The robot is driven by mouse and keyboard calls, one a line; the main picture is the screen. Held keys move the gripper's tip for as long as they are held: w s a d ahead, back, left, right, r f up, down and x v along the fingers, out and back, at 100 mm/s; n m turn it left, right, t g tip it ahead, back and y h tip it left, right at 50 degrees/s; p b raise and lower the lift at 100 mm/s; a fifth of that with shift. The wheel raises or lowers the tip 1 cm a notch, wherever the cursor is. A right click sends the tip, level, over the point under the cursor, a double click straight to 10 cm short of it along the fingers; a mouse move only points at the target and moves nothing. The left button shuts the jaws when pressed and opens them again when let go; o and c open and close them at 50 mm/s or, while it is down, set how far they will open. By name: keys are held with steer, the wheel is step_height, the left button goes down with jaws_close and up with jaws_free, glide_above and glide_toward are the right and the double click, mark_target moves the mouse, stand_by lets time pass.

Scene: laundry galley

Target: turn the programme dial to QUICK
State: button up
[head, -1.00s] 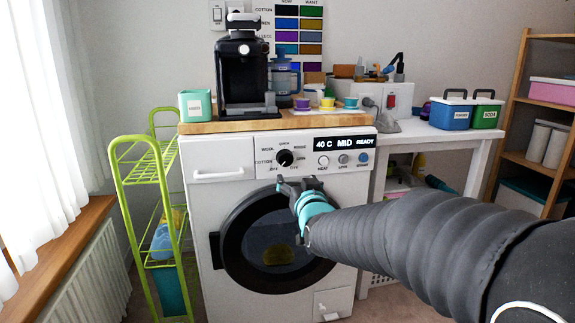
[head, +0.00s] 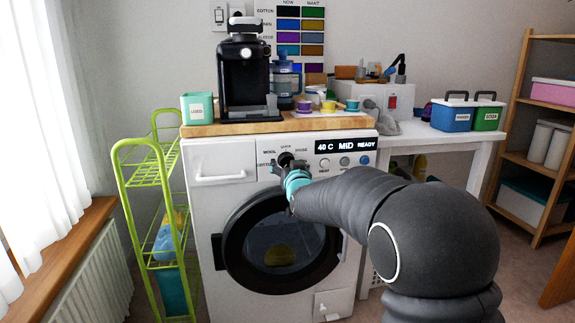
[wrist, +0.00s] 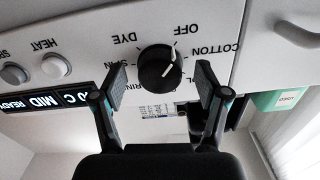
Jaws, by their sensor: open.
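The programme dial (wrist: 158,68) is a round black knob with a white pointer line, on the washing machine's (head: 220,220) white front panel. In the wrist view, which is upside down, the pointer lies toward the OFF and COTTON labels; exactly which I cannot tell. My gripper (wrist: 162,82) is open, with one finger on each side of the dial and visible gaps to it. In the head view my gripper (head: 290,168) covers most of the dial and its lower labels. The QUICK label is small and hard to read there; my gripper hides that side in the wrist view.
The display (head: 341,147) reads 40 C MID READY, above small round buttons (head: 345,161). A drawer handle (head: 220,178) is left of the dial. A wooden board (head: 200,129) on top carries a coffee machine (head: 243,80) and cups. A green rack (head: 150,200) stands left.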

steer(key=shift+w, duration=0.15)
steer(key=c, duration=1.1)
steer(key=shift+c, duration=0.2)
steer(key=shift+b, duration=0.4)
